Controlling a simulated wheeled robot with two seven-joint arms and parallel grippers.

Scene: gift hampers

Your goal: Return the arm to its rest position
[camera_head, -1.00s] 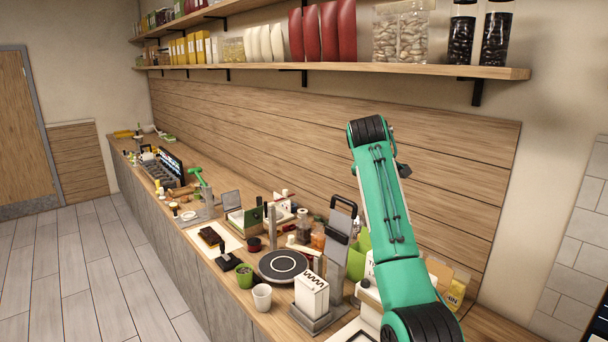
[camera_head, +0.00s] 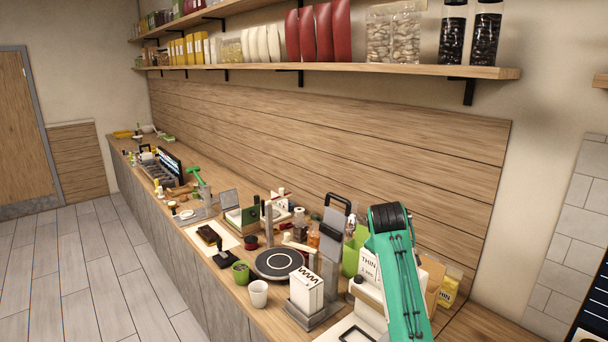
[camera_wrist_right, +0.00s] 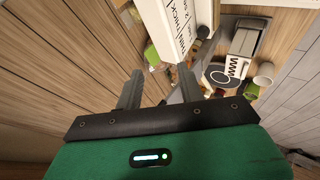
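My right arm's green link (camera_head: 402,285) with its black joint stands at the lower right of the head view, over the near end of the counter. Its gripper is not seen there. In the right wrist view my right gripper (camera_wrist_right: 160,85) has its two grey fingers apart, with nothing held between them. A white box with black lettering (camera_wrist_right: 172,25) is beyond the fingers at the top of that view; I cannot tell how far off it is. My left arm and gripper are not in view.
The long counter (camera_head: 225,285) is crowded: a black round turntable (camera_head: 279,264), a white cup (camera_head: 258,294), a green pot (camera_head: 240,272), a white patterned box (camera_head: 307,289) in a grey holder, and a lime green container (camera_head: 352,254). A wooden shelf (camera_head: 400,68) with jars runs above.

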